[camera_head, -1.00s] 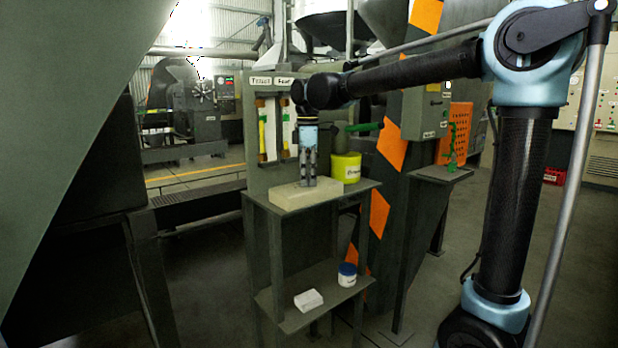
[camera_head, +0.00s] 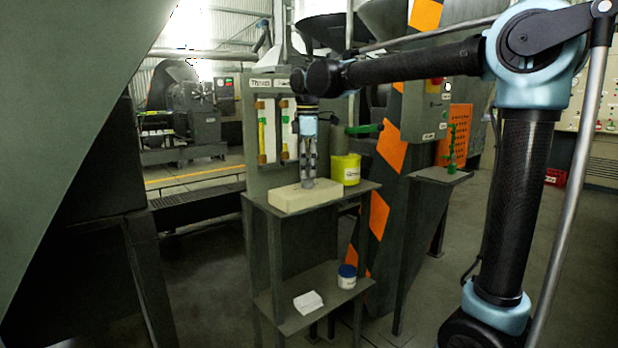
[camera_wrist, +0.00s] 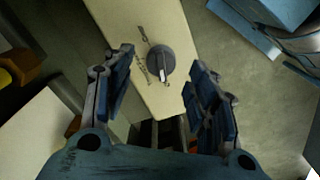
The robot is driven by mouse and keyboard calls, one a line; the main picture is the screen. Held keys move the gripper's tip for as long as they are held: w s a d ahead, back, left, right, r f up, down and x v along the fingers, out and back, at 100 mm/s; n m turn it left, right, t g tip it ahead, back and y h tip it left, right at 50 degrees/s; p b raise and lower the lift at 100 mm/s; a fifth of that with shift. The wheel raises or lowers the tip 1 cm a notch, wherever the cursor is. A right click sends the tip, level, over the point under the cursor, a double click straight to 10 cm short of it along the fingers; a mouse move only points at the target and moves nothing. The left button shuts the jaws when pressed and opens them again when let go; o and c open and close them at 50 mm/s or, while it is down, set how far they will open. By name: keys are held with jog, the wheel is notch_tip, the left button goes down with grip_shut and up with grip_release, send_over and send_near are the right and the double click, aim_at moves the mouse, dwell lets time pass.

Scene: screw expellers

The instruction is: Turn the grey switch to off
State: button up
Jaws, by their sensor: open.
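The grey switch (camera_wrist: 162,62) is a round knob on a long cream box (camera_wrist: 125,25), with a white mark at its lower edge in the wrist view. Dark lettering, too small to read, lies to its left. The cream box also shows in the head view (camera_head: 290,202), lying on a stand's upper shelf. My gripper (camera_wrist: 159,58) is open and empty, with one finger on each side of the knob and a visible gap to each. In the head view my gripper (camera_head: 308,178) points down over the box's right part; the knob is barely distinguishable below its fingers.
A yellow tub (camera_head: 346,170) stands just right of the box, with a green-handled lever (camera_head: 365,128) above it. A labelled panel (camera_head: 262,85) rises behind. A white block (camera_head: 308,302) and a blue-lidded jar (camera_head: 347,277) sit on the lower shelf (camera_head: 325,278).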

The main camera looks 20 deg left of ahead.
notch_tip(320, 180, up, 8)
jog(key=shift+r, duration=0.2)
jog(key=shift+w, duration=0.1)
jog(key=s+d+f+m, duration=0.1)
jog(key=d+f+m, duration=0.45)
jog(key=d, duration=0.75)
jog(key=s+d+f+m, duration=0.1)
jog(key=d+f+m, duration=0.4)
jog(key=d, duration=0.8)
jog(key=s+d+f+m+t, duration=0.1)
jog(key=s+d+f+m, duration=0.4)
jog(key=f, duration=0.7)
jog(key=s+d+f+m+t, duration=0.1)
jog(key=s+d+f+m, duration=0.5)
jog(key=s+d+f, duration=0.3)
jog(key=d+f, duration=0.3)
jog(key=f, duration=0.1)
jog(key=shift+s+d, duration=0.25)
jog(key=shift+d, duration=0.1)
